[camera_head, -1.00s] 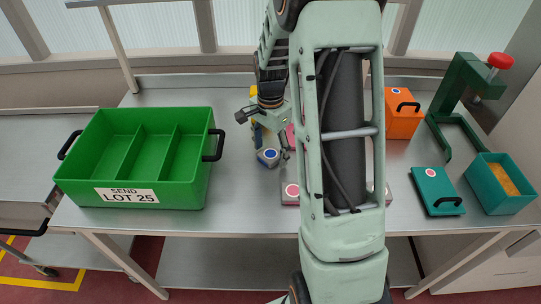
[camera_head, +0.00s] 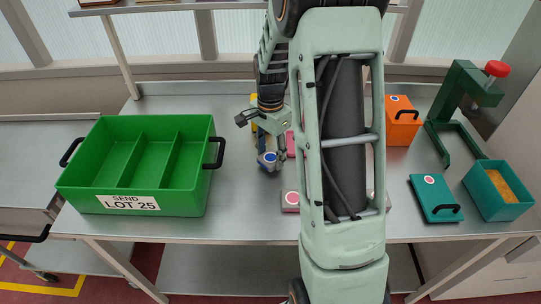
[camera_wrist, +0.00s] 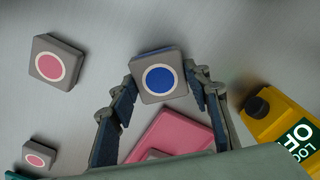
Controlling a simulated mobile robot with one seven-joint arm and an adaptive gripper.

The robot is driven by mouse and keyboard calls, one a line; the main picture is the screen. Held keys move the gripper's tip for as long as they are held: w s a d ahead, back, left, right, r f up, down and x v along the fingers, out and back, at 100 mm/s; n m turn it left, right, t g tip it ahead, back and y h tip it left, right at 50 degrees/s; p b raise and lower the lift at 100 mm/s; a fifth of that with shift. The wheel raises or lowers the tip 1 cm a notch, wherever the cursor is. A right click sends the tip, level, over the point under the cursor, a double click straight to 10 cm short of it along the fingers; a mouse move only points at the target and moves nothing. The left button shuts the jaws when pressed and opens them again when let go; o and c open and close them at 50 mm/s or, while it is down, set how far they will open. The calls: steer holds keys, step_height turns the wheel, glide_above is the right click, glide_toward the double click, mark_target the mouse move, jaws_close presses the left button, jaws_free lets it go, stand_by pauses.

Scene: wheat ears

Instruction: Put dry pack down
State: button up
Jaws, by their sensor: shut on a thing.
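The dry pack, which I take to be the small grey block with a blue dot ringed in white (camera_wrist: 160,77), is between my gripper's fingertips (camera_wrist: 162,88) in the wrist view. My gripper is shut on it. In the head view the same block (camera_head: 269,160) shows just below my gripper (camera_head: 268,150), over the middle of the table. I cannot tell whether it touches the tabletop.
A green three-compartment box (camera_head: 130,204) labelled "SEND LOT 25" stands left. Grey blocks with pink dots (camera_wrist: 56,62) lie nearby, with a pink object (camera_wrist: 172,135) and a yellow lock-off device (camera_wrist: 285,125). An orange box (camera_head: 401,122), teal lid (camera_head: 436,198) and teal bin (camera_head: 500,210) are right.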

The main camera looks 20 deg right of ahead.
steer(key=s+r+p, duration=0.6)
steer(key=s+r, duration=0.5)
steer(key=s, duration=0.3)
steer(key=shift+a+r, duration=0.25)
steer(key=shift+a, duration=0.05)
